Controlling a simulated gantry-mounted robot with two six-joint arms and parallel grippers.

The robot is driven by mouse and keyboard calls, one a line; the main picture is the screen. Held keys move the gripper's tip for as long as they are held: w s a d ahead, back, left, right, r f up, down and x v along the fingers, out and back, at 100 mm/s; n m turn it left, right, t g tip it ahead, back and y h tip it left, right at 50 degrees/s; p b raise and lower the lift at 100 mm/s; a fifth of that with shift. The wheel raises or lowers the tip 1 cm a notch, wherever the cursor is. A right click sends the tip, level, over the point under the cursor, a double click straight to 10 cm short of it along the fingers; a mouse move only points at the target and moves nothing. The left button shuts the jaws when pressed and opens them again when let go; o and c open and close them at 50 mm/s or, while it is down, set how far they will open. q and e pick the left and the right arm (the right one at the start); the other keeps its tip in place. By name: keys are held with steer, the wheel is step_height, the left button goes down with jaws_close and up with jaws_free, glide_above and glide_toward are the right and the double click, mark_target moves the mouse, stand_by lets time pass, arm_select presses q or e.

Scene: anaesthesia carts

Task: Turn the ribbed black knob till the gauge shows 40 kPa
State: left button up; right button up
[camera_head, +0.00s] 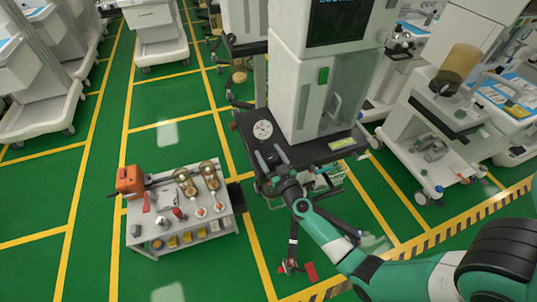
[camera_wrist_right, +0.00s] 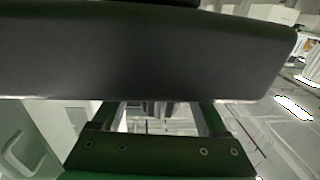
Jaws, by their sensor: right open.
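The round white-faced gauge (camera_head: 263,129) stands on the black shelf (camera_head: 310,150) of the tall grey cart in the head view. Its needle and figures are too small to read. My right gripper (camera_head: 270,157) is at the shelf's front edge, just below the gauge in the picture, with its two dark fingers spread apart. The ribbed black knob cannot be made out in the head view. In the right wrist view, a small grey ribbed shape shows between my fingers (camera_wrist_right: 158,118); I cannot tell whether it is the knob. My left gripper is out of view.
A dark slab (camera_wrist_right: 140,60) fills the upper wrist view. A low grey table (camera_head: 190,232) with an orange device (camera_head: 130,180) and brass-topped flasks stands left of the cart. Another cart with an amber canister (camera_head: 459,62) stands right.

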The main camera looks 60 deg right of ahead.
steer(key=shift+w+d, duration=0.25)
steer(key=shift+w, duration=0.05)
steer(key=shift+c, duration=0.2)
jaws_close()
steer(key=shift+r+m+g+p, duration=0.1)
steer(key=shift+m+g+p, duration=0.2)
steer(key=shift+p, duration=0.2)
steer(key=g+h+p, duration=0.1)
steer(key=m+g+h+p, duration=0.1)
steer(key=m+h, duration=0.1)
steer(key=shift+s+d+r+g+p, duration=0.15)
steer(key=shift+s+g+p, duration=0.1)
steer(key=shift+g+p, duration=0.15)
steer(key=shift+s+d+f+m+g+h, duration=0.1)
steer(key=shift+s+f+m+g+h, duration=0.05)
steer(key=shift+m+g+h, duration=0.35)
steer(key=shift+s+d+f+m+g+h, duration=0.15)
steer(key=shift+m+g+h, duration=0.15)
steer(key=shift+m+g, duration=0.3)
